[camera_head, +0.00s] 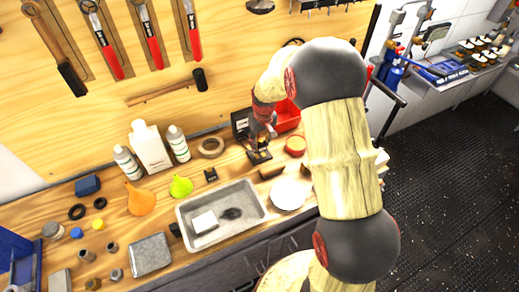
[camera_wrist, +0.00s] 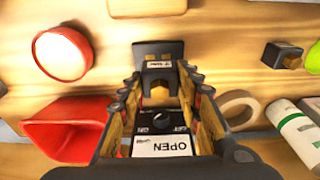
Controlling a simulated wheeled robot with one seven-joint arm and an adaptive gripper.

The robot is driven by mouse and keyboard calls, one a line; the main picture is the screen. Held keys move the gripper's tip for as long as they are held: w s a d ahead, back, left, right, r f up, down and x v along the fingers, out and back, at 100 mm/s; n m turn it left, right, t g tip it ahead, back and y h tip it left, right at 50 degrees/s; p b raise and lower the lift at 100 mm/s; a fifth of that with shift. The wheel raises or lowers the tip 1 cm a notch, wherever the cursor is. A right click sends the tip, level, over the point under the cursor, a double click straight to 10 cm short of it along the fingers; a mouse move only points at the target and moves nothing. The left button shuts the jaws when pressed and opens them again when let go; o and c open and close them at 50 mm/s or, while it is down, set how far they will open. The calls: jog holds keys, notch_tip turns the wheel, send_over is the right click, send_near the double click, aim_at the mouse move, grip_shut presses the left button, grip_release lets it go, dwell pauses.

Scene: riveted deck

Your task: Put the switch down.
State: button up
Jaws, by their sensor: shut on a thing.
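The switch (camera_wrist: 158,52) is a small black piece with a pale label and a tan, copper-like part. In the wrist view it lies between the tips of my gripper (camera_wrist: 161,92), which is shut on it. A black panel with a white "OPEN" label (camera_wrist: 165,147) and a knob shows between the fingers; I cannot tell if it belongs to the switch. In the head view my gripper (camera_head: 261,146) points down at the wooden bench, with the dark switch (camera_head: 260,158) under its tips. It is at or just above the bench top; contact is unclear.
A tape ring (camera_head: 211,147) and a small black block (camera_head: 210,174) are left. A grey tray (camera_head: 250,191) and a white disc (camera_head: 290,194) are in front. Free bench space is narrow.

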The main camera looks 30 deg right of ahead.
aim_at(260, 148)
jog(key=shift+w+d+f, duration=0.1)
jog(key=shift+w+f, duration=0.5)
jog(key=shift+f, duration=0.1)
jog(key=shift+w+f+b, duration=0.15)
jog(key=shift+f+b, duration=0.35)
jog(key=shift+f, duration=1.2)
jog(key=shift+f, duration=0.15)
jog(key=o, duration=1.2)
